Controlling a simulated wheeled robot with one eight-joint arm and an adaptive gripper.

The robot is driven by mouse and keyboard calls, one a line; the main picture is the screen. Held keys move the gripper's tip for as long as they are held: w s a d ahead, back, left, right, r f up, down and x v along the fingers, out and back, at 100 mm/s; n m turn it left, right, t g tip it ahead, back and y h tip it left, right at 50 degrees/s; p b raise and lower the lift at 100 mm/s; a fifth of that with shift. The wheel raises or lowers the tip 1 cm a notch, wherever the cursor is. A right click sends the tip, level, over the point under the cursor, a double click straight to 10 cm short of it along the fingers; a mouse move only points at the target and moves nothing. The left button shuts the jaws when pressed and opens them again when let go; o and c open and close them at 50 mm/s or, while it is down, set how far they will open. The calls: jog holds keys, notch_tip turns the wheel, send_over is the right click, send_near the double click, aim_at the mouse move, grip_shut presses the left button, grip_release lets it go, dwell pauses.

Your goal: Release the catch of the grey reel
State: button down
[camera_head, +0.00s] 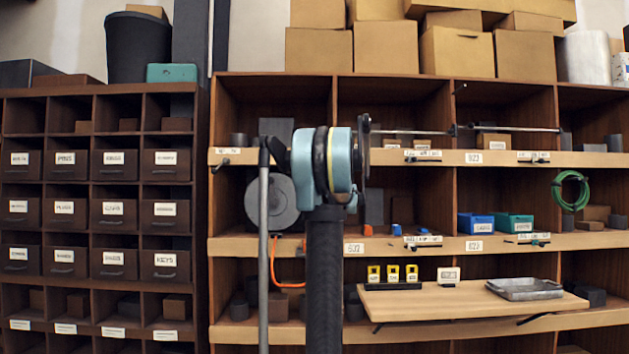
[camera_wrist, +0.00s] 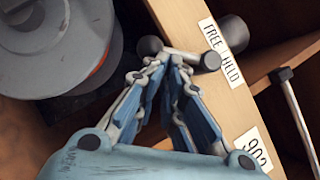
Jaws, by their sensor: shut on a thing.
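The grey reel (camera_wrist: 55,40) is at the upper left of the wrist view, with an orange-red edge showing at its rim. In the head view the reel (camera_head: 272,203) stands in the shelf, partly behind my arm. The catch (camera_wrist: 207,61) looks like a short grey bar with rounded ends, lying across the shelf edge beside a label reading FREE and HELD. My gripper (camera_wrist: 174,60) has its blue fingers closed on the middle of this bar. The fingertips partly hide the bar. Which word the catch stands at, I cannot tell. The head view does not clearly show my fingers.
A wooden shelf edge (camera_wrist: 190,25) runs beside the catch, with a dark cylinder (camera_wrist: 233,30) behind it. A pale rod (camera_wrist: 300,125) is at the right. In the head view, an orange hose (camera_head: 274,262) hangs below the reel, and a wooden board (camera_head: 430,304) juts out lower right.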

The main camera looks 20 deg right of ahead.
jog(key=w+d+f+v, duration=0.1)
jog(key=d+v, duration=0.1)
jog(key=v, duration=1)
jog(key=shift+s+f, duration=0.3)
jog(key=shift+f, duration=0.1)
jog(key=shift+d, duration=0.15)
